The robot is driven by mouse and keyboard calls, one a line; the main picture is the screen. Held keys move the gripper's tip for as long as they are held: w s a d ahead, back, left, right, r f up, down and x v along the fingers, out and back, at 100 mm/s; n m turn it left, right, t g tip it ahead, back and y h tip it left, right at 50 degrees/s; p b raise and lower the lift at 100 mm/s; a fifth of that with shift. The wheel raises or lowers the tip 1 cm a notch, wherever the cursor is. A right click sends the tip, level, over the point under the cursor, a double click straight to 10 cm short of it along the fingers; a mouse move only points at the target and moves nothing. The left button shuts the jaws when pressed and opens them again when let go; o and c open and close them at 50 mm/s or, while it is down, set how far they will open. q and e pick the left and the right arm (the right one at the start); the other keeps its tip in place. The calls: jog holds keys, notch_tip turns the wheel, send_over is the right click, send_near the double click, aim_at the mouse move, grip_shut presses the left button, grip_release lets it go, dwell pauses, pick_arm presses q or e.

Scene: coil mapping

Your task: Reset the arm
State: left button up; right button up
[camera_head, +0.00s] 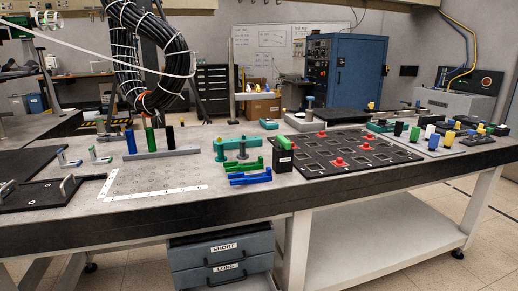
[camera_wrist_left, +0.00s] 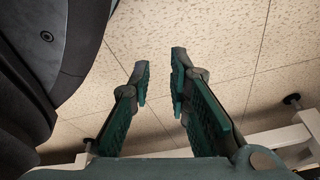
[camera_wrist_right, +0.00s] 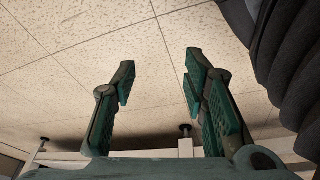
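My left gripper (camera_wrist_left: 160,82) shows in the left wrist view. Its two green-padded fingers are apart with nothing between them, over the tiled floor (camera_wrist_left: 215,35). My right gripper (camera_wrist_right: 157,82) shows in the right wrist view, also with its fingers apart and empty above the floor. Neither gripper nor arm shows in the head view. The workbench (camera_head: 130,225) stands in front of me and both grippers are clear of the things on it.
The bench holds a black grid board (camera_head: 400,155) with red pieces, a white-edged plate (camera_head: 150,195), green and blue brackets (camera_head: 250,179), and colored cylinders (camera_head: 150,138). Drawers (camera_head: 222,264) sit below. A thick cable bundle (camera_head: 185,50) hangs above the bench. Bench legs show near both grippers.

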jog(key=s+d+f, duration=0.1)
jog(key=s+f, duration=0.4)
jog(key=f, duration=0.1)
pick_arm(q)
jog(key=s+r+g+p, duration=0.1)
jog(key=s+r+p, duration=0.4)
jog(key=r+p, duration=0.5)
jog(key=s+r+g+p, duration=0.1)
jog(key=s+r+p, duration=0.4)
jog(key=r+p, duration=0.5)
jog(key=p, duration=0.3)
jog(key=shift+a+m+p, duration=0.2)
jog(key=shift+m+p, duration=0.1)
jog(key=shift+p, duration=0.05)
pick_arm(e)
jog(key=s+r+g, duration=0.1)
jog(key=s+r, duration=0.3)
jog(key=r, duration=0.6)
jog(key=s+r+g, duration=0.1)
jog(key=s+r, duration=0.4)
jog(key=r, duration=0.5)
jog(key=shift+s+d+r, duration=0.15)
jog(key=shift+d, duration=0.15)
